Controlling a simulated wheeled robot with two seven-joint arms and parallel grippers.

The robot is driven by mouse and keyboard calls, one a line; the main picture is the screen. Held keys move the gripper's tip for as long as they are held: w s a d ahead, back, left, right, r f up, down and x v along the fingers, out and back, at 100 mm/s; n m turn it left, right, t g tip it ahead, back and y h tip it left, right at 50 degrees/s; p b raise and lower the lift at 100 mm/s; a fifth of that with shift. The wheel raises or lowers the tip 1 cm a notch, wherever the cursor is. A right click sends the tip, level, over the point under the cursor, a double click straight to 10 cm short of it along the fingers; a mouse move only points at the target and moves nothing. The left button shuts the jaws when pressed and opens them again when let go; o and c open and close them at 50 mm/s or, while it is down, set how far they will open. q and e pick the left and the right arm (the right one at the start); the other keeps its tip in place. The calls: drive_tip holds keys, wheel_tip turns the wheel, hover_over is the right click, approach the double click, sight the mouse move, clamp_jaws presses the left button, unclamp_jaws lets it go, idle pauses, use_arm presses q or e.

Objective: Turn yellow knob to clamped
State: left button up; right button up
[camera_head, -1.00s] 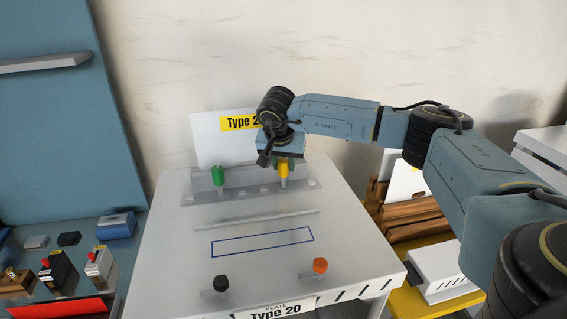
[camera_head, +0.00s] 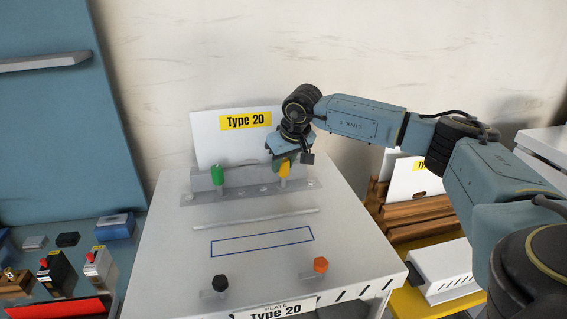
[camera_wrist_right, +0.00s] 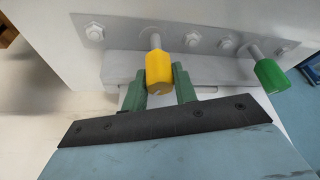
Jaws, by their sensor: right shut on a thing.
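The yellow knob (camera_head: 284,170) is on the metal rail at the back of the white fixture, to the right of the green knob (camera_head: 217,176). My right gripper (camera_head: 288,161) reaches it from behind and above. In the right wrist view, the yellow knob (camera_wrist_right: 159,74) sits between the two green fingers of my right gripper (camera_wrist_right: 160,82), which is shut on it. The yellow knob is on a pale metal stem. The green knob (camera_wrist_right: 272,76) stands to the right there, clear of the fingers. My left gripper is not in view.
The fixture top (camera_head: 175,252) also carries a black knob (camera_head: 220,282) and an orange knob (camera_head: 320,265) near its front. A "Type 20" panel (camera_head: 215,145) stands behind the rail. Brown wooden parts (camera_head: 405,215) lie at right; small devices (camera_head: 60,270) stand at left.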

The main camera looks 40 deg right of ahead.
drive_tip(key=shift+n, duration=0.4)
drive_tip(key=o, duration=1)
drive_tip(key=shift+r, duration=0.1)
drive_tip(key=shift+b+v, duration=1.3)
drive_tip(key=shift+v, duration=5.4)
drive_tip(key=shift+d, duration=0.2)
